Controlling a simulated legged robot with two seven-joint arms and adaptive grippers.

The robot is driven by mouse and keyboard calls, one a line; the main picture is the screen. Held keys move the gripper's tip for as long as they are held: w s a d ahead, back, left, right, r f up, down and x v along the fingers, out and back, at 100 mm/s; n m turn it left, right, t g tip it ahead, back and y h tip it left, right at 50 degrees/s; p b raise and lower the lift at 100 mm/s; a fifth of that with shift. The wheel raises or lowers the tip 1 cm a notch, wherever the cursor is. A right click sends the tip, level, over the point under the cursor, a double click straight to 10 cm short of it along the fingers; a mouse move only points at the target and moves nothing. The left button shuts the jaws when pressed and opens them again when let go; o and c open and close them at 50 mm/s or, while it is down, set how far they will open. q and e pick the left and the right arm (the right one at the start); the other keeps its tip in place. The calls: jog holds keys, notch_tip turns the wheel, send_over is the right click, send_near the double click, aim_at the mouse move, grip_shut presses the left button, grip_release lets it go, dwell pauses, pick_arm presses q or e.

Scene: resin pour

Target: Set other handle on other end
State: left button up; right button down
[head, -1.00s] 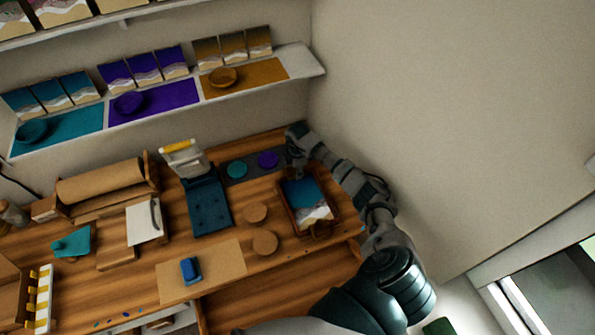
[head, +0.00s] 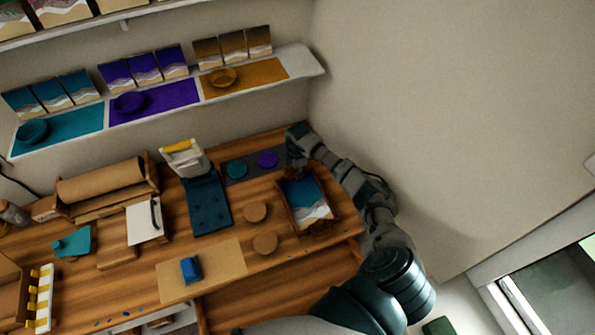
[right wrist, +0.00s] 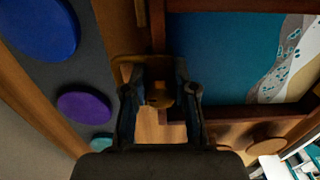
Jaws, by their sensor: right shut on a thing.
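A wooden tray (head: 329,192) with a teal, white and sand-coloured picture in it lies at the right end of the workbench. In the right wrist view the tray's dark brown frame (right wrist: 158,28) runs just beyond my fingers. My right gripper (head: 296,163) is at the tray's far end, by the wall. In the right wrist view it is shut on a small brass-coloured handle (right wrist: 158,94), close to the tray's end. I cannot tell whether the handle touches the frame. The tray's near end is small and dark, so a handle there is unclear. My left gripper is out of view.
A dark strip with a teal disc (head: 237,169) and a purple disc (head: 268,159) lies left of my right gripper. Two round wooden coasters (head: 265,243) lie left of the tray. A blue block (head: 191,269) sits on a tan mat (head: 225,262). The wall is close behind.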

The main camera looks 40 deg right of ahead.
jog(key=c, duration=0.8)
grip_release()
jog(key=shift+c, duration=0.2)
notch_tip(320, 180, up, 8)
jog(key=p, duration=0.7)
jog(key=shift+r, duration=0.1)
